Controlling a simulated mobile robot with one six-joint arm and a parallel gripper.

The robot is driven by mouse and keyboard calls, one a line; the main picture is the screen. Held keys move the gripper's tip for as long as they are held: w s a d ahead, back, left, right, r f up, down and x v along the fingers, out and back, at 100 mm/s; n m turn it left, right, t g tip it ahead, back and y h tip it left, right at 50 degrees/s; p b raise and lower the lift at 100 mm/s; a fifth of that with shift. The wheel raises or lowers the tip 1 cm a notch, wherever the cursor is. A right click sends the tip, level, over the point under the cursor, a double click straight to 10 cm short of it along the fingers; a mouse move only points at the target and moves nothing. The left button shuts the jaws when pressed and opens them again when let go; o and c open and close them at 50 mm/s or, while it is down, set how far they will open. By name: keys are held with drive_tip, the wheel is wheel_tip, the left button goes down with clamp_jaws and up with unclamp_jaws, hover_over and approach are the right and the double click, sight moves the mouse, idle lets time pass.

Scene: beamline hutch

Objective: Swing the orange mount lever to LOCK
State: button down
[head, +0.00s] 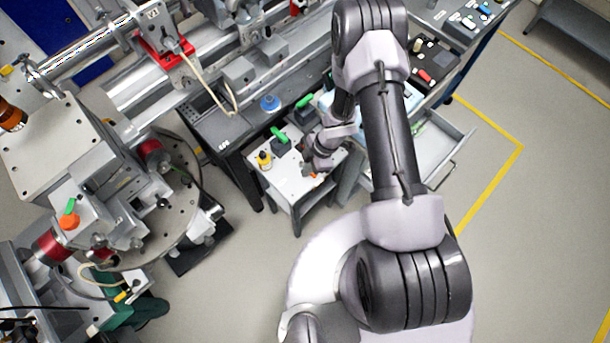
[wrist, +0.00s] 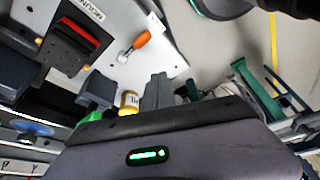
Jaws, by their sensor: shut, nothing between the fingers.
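The orange mount lever (wrist: 136,46) shows in the wrist view on a white plate (wrist: 188,50), with its grey metal pivot at the lower left of the orange grip. In the head view only a small orange part of the lever (head: 314,175) shows beside my gripper, on the white top of a small stand (head: 290,185). My gripper (wrist: 158,80) is shut and empty; its fingertips lie below the lever in the wrist view, apart from it in the picture. In the head view my gripper (head: 310,168) is small and partly hidden by my arm. A LOCK mark cannot be made out.
A black block with a red stripe (wrist: 72,45) stands left of the lever near an upside-down "MOUNT" label (wrist: 88,8). An open drawer (head: 440,145) is to the right.

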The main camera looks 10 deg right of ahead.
drive_tip(key=v, duration=0.2)
drive_tip(key=p+v, duration=0.1)
drive_tip(key=v, duration=0.1)
drive_tip(key=shift+w+a+r, duration=0.1)
drive_tip(key=shift+w, duration=0.25)
